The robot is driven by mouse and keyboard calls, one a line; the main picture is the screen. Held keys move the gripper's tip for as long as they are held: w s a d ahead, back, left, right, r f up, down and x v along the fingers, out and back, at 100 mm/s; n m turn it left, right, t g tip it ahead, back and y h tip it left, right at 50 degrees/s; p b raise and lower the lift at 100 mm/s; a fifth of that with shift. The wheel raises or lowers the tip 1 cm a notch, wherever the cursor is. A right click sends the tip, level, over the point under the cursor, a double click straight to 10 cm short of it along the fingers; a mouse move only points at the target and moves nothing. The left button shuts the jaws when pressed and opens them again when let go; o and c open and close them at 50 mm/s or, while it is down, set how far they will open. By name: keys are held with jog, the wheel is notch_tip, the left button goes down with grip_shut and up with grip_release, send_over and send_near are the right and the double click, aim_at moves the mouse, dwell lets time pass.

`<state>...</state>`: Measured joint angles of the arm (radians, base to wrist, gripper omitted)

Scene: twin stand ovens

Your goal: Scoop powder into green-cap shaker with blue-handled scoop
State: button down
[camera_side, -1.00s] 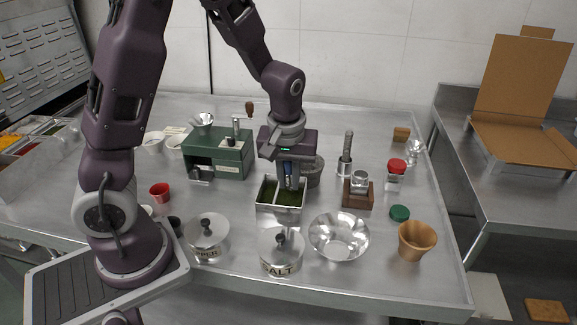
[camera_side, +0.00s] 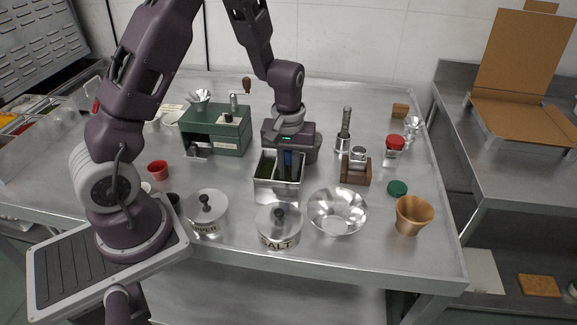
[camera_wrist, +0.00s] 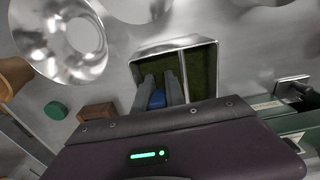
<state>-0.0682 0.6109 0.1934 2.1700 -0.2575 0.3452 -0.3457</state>
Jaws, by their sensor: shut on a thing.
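My gripper (camera_side: 290,168) is shut on the blue scoop handle (camera_wrist: 156,99), which also shows between the fingers in the side view. The fingers reach down into a metal two-compartment bin (camera_side: 277,187) holding dark green powder (camera_wrist: 202,66). The scoop's bowl is hidden, so I cannot tell whether it holds powder. A loose green cap (camera_side: 397,188) lies on the table at the right; it also shows in the wrist view (camera_wrist: 54,110). A small open-looking metal or glass container stands in a brown wooden holder (camera_side: 356,176), possibly the shaker.
A shiny bowl (camera_side: 338,222) and lidded salt (camera_side: 279,240) and pepper (camera_side: 206,226) pots stand in front. A red-capped shaker (camera_side: 393,153) and a tan cup (camera_side: 413,216) are at the right. A green grinder box (camera_side: 216,140) stands left of the bin.

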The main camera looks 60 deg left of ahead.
jog(key=shift+s+d, duration=0.3)
jog(key=shift+d, duration=0.05)
jog(key=shift+w+a, duration=0.4)
jog(key=shift+r, duration=0.25)
jog(key=shift+s+d+r+t+y, duration=0.25)
jog(key=shift+d+r+t+y, duration=0.1)
jog(key=shift+r, duration=0.15)
jog(key=shift+s+d+r+t+y, duration=0.25)
jog(key=shift+r+t, duration=0.1)
jog(key=shift+r, duration=0.1)
jog(key=shift+t+y, duration=0.8)
jog(key=shift+y, duration=0.1)
jog(key=shift+w+a+r+v, duration=0.1)
jog(key=shift+w+a+v, duration=0.1)
jog(key=shift+v, duration=0.75)
jog(key=shift+w+a+r+v, duration=0.1)
jog(key=shift+a+v, duration=0.05)
jog(key=shift+v, duration=0.85)
jog(key=shift+w+a+r+v, duration=0.1)
jog(key=shift+a+v, duration=0.1)
jog(key=shift+v, duration=0.75)
